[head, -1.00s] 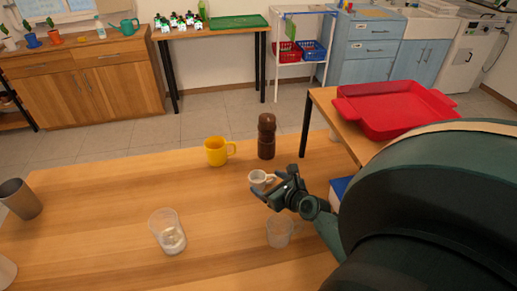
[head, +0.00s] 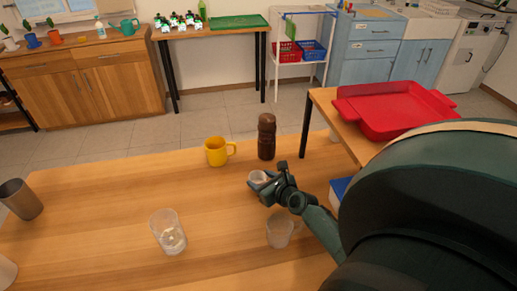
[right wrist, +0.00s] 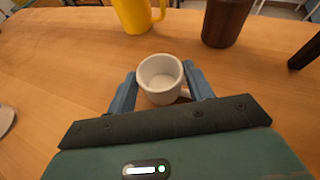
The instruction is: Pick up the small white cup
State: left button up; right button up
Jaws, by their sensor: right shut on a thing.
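The small white cup (head: 257,177) stands upright on the wooden table, near its middle in the head view. It also shows in the right wrist view (right wrist: 160,80), between the two blue fingers. My right gripper (head: 262,184) is shut on the cup, one finger on each side of it; in the right wrist view the gripper (right wrist: 160,90) spans the cup's lower part. The cup's handle shows at its lower right, close to the right finger. Whether the cup's base touches the table is hidden. My left gripper is not in view.
A yellow mug (head: 216,152) and a dark brown pepper mill (head: 266,137) stand just behind the cup. A clear glass cup (head: 279,231) is close in front, under my right arm. A clear glass (head: 167,232) and a grey tumbler (head: 20,199) stand to the left.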

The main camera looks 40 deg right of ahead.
jog(key=c, duration=0.3)
jog(key=shift+c, duration=0.2)
notch_tip(320, 180, up, 10)
dwell(0.3)
